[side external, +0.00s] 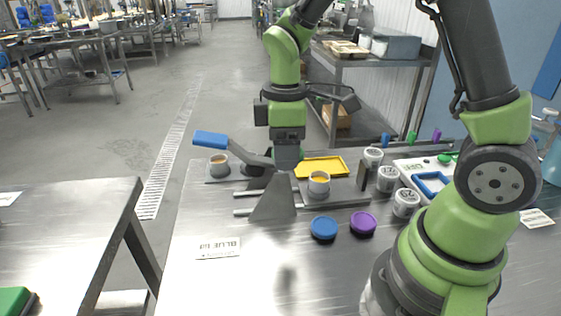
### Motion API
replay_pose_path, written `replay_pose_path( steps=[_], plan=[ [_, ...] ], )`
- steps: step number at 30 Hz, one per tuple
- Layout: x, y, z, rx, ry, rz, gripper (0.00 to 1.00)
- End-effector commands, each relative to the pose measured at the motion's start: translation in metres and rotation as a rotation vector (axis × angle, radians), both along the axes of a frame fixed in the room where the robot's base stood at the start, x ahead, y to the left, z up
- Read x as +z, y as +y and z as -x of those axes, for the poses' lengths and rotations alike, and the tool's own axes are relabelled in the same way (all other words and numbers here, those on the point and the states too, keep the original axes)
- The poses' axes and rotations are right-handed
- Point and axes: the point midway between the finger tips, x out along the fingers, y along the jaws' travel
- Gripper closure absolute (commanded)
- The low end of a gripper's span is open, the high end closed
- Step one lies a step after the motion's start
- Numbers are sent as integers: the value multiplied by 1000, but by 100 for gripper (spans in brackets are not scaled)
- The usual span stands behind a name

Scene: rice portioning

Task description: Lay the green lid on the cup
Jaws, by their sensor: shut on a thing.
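My gripper (287,165) points down at the middle of the table, behind the grey lever stand. It is shut on what looks like the green lid; only a small green edge (302,155) shows beside it, and the fingertips are mostly hidden. A grey cup with yellow contents (319,188) stands upright and open to the right of my gripper. I cannot tell which cup the task means.
A lever stand (274,203) with a blue handle (210,139) blocks the centre. A blue lid (323,228) and a purple lid (363,223) lie in front. A yellow tray (322,167) is behind. Several labelled grey containers (387,180) stand right. The front left is mostly clear.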

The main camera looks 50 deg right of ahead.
Motion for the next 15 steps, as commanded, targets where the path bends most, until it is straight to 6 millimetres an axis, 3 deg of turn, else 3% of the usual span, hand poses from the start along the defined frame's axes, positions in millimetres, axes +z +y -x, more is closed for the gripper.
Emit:
replay_pose_path(
  steps=[6,9,15],
  plan=[
    [-32,-73,-7,-257,5,-1,65],
    [-45,-101,-4,-352,5,-1,65],
    [-59,-127,1,-441,1,0,65]
  ],
)
